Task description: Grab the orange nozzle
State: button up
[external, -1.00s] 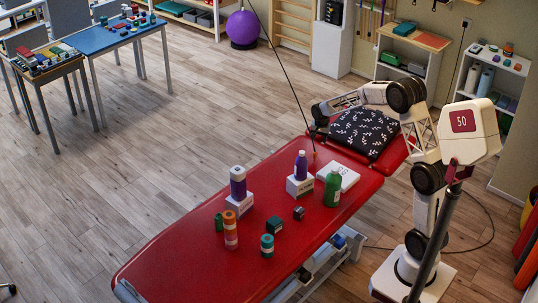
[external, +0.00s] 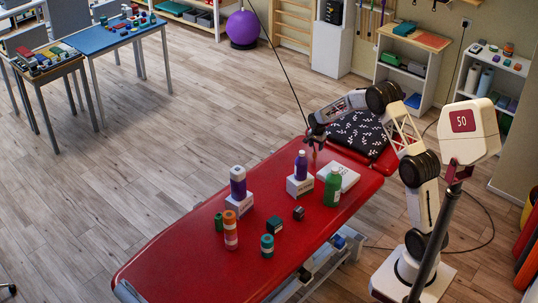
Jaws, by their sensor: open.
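A slim, small orange-pink upright shape (external: 314,158) shows on the red treatment table, just under my gripper; it may be the orange nozzle, but it is too small to be sure. My gripper (external: 316,146) is open and points down at the far part of the table, just behind the purple bottle (external: 301,166). Its fingertips are dark and small, and I cannot tell whether they touch the shape. A bottle with orange and white bands (external: 231,232) stands at the near left of the table.
The purple bottle stands on a white box (external: 300,186). A green bottle (external: 332,188) and a white flat box (external: 345,176) are close on the right. A patterned cushion (external: 360,133) lies behind. The red table (external: 185,258) is clear at its near end.

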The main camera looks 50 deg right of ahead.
aim_at(315, 152)
jog(key=shift+f, duration=1.25)
jog(key=shift+f, duration=0.1)
jog(key=shift+w+f, duration=0.15)
jog(key=shift+f, duration=1.1)
jog(key=shift+w+f, duration=0.1)
jog(key=shift+f, duration=1.15)
jog(key=c, duration=1.1)
jog(key=shift+o, duration=0.2)
jog(key=shift+r, duration=5)
